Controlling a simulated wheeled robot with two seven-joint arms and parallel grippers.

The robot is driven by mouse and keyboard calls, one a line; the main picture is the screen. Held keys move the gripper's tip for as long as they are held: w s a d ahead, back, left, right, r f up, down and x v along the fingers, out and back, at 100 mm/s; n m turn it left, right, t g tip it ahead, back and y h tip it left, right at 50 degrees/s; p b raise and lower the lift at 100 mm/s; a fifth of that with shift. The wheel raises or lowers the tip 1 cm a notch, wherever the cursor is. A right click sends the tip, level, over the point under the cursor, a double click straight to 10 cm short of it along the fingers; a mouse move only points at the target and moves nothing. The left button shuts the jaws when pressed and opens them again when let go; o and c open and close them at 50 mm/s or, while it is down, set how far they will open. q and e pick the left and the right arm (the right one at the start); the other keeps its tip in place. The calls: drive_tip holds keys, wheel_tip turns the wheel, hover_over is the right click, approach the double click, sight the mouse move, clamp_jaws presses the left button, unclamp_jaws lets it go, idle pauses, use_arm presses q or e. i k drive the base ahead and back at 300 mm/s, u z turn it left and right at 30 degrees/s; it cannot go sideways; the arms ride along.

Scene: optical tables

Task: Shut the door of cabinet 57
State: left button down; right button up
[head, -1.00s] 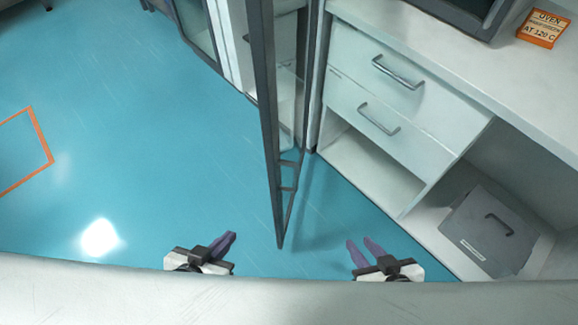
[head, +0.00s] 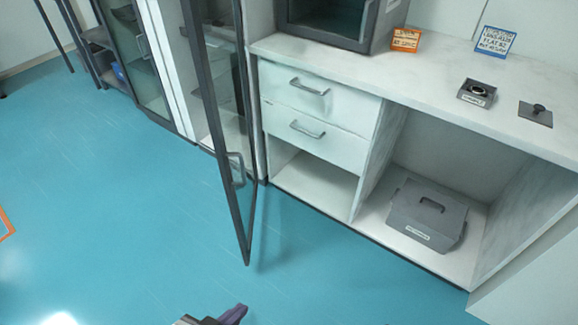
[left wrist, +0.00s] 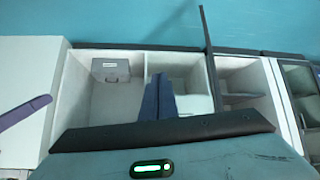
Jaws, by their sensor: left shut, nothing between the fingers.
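A tall glass door (head: 240,215) with a dark frame and a pale handle (head: 236,169) stands open, swung out over the floor. Its cabinet (head: 203,75), with shelves inside, is left of the drawers. I cannot read a cabinet number. My left gripper (head: 236,314) is at the bottom edge of the head view, shut and empty, apart from the door and nearer to me. In the left wrist view its fingers (left wrist: 157,98) are together, and the open door (left wrist: 206,25) shows beyond them. A purple finger (left wrist: 25,113) at the left edge seems to be my right gripper's; its opening is unclear.
Right of the door is a counter (head: 440,85) with drawers (head: 315,130), an oven (head: 325,22) and small items on top. A grey case (head: 428,215) sits in the lower bay. Another glass-door cabinet (head: 135,60) is on the left.

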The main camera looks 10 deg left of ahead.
sight(191, 16)
drive_tip(key=z, duration=1.2)
drive_tip(key=i, duration=1.1)
drive_tip(key=u, duration=2.2)
